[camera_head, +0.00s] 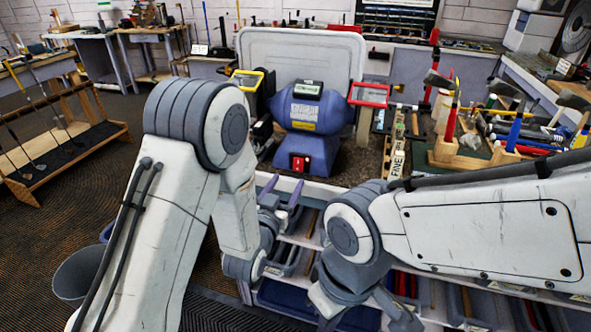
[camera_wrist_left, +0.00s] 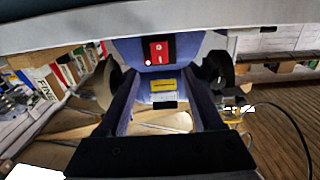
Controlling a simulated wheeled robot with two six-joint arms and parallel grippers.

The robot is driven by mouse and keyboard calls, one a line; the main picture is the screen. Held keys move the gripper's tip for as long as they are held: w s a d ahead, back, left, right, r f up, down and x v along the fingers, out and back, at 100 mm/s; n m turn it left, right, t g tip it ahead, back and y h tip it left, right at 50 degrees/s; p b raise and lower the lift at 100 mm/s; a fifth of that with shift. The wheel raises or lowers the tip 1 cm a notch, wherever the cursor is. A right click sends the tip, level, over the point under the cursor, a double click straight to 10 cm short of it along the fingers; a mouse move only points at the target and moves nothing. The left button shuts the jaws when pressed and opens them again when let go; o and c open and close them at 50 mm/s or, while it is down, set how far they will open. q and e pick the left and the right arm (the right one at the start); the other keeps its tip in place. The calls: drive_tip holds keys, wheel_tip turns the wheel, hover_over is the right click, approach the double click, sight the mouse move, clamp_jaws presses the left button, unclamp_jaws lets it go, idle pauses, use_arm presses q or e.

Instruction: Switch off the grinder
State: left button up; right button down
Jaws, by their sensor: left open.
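The grinder (camera_head: 305,118) is a blue bench machine with a wheel at each side, standing on the bench. Its red switch (camera_head: 299,163) is on the front of its base. The left wrist view shows the grinder upside down, with the red switch (camera_wrist_left: 159,52) near the top middle. My left gripper (camera_head: 282,189) is open and empty, in front of and below the switch, apart from it. Its two fingers (camera_wrist_left: 165,100) frame the grinder in the wrist view. My right arm comes in from the right and bends down; its jaws do not show.
The bench's front edge and shelves (camera_head: 300,225) lie below the grinder. Yellow and red-framed shields (camera_head: 369,94) flank it. A wooden tool holder (camera_head: 460,155) with hammers stands at right. A club rack (camera_head: 65,150) and a grey bin (camera_head: 82,272) are at left.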

sight(298, 164)
use_arm(q)
drive_tip(key=p+x, duration=0.1)
drive_tip(key=x, duration=0.6)
drive_tip(key=shift+w, duration=0.1)
